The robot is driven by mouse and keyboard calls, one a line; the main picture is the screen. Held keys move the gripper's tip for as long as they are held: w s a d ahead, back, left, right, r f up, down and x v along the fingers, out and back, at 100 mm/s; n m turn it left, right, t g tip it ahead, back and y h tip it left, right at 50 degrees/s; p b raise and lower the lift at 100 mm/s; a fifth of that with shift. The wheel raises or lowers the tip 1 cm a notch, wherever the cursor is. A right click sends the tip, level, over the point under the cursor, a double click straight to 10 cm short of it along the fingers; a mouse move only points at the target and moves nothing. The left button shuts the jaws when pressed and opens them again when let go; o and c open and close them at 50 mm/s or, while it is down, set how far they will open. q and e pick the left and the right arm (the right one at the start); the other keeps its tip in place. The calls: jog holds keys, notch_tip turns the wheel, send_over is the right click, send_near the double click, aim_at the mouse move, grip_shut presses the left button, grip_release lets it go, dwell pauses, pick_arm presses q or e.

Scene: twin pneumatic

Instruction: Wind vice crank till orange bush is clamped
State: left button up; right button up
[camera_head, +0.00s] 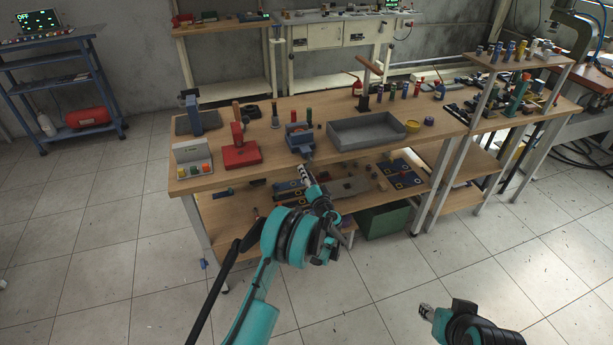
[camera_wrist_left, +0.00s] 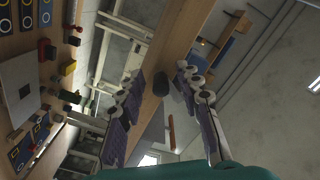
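The blue-grey vice (camera_head: 299,137) stands at the front edge of the wooden bench, with its crank end (camera_head: 309,154) toward me. I cannot make out the orange bush; the vice jaws are too small to read here. My left gripper (camera_head: 304,174) is just in front of and below the crank end. In the left wrist view its two fingers (camera_wrist_left: 164,98) are spread apart. A dark knob (camera_wrist_left: 161,83) shows between them, with no finger visibly touching it. My right gripper (camera_head: 426,312) is low at the right, away from the bench; its fingers are too small to judge.
A red press (camera_head: 241,154) and a button box (camera_head: 193,159) stand left of the vice. A grey tray (camera_head: 365,132) stands right of it. Small parts lie on the lower shelf, above a green bin (camera_head: 384,222).

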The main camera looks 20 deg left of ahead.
pick_arm(q)
grip_shut()
dwell(0.3)
jog(key=shift+s+a+r+m, duration=0.2)
jog(key=shift+r+m, duration=0.1)
jog(key=shift+m, duration=0.7)
jog(key=shift+s+a+r+m, duration=0.1)
jog(key=shift+a+r+m, duration=0.15)
jog(key=shift+m, duration=0.75)
jog(key=shift+s+a+r+m, duration=0.15)
jog(key=shift+r+m, duration=0.15)
jog(key=shift+m, duration=0.7)
grip_release()
